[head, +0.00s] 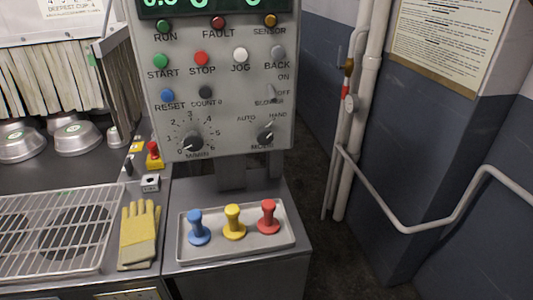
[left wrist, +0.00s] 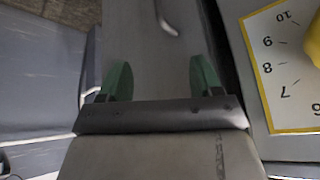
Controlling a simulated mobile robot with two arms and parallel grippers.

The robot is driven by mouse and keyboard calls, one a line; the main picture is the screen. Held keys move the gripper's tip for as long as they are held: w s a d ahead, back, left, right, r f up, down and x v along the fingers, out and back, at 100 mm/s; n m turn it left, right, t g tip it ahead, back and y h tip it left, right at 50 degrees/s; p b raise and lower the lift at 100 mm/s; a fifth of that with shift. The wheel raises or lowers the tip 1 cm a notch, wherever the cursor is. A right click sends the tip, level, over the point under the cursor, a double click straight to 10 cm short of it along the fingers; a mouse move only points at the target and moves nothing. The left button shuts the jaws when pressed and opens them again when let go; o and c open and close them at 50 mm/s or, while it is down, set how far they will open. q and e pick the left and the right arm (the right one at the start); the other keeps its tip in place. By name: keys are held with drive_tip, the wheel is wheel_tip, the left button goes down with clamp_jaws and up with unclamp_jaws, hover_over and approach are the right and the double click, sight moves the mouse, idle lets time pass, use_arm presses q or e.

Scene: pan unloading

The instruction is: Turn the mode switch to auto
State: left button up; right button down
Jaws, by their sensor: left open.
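The mode switch (head: 266,138) is a dark rotary knob at the lower right of the grey control panel (head: 222,140) in the head view. AUTO is printed at its upper left and HAND at its upper right. Its pale pointer mark appears turned toward HAND. My left gripper (left wrist: 160,78) shows in the left wrist view with its two green fingers apart and nothing between them. Neither gripper shows in the head view, and the switch is not in the left wrist view.
A larger speed dial (head: 191,141) sits left of the switch, with a blower switch (head: 271,93) above it. Below the panel, a tray (head: 187,256) holds blue, yellow and red knobbed pieces, beside yellow gloves (head: 139,235). A white pipe rail (head: 420,226) runs along the right wall.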

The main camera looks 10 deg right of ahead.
use_arm(q)
drive_tip(key=w+d+r+m+t+h+b, duration=0.1)
drive_tip(key=w+d+r+m+t+h, duration=0.2)
drive_tip(key=d+r+m, duration=1.5)
drive_tip(key=m+t+y, duration=0.6)
drive_tip(key=m+t, duration=0.4)
drive_tip(key=m, duration=0.1)
approach(266, 139)
drive_tip(key=w+p, duration=0.2)
drive_tip(key=w, duration=0.5)
drive_tip(key=shift+w+a+r, duration=0.1)
drive_tip(key=shift+w+a, duration=0.05)
drive_tip(key=shift+w, duration=1)
drive_tip(key=shift+c, duration=0.3)
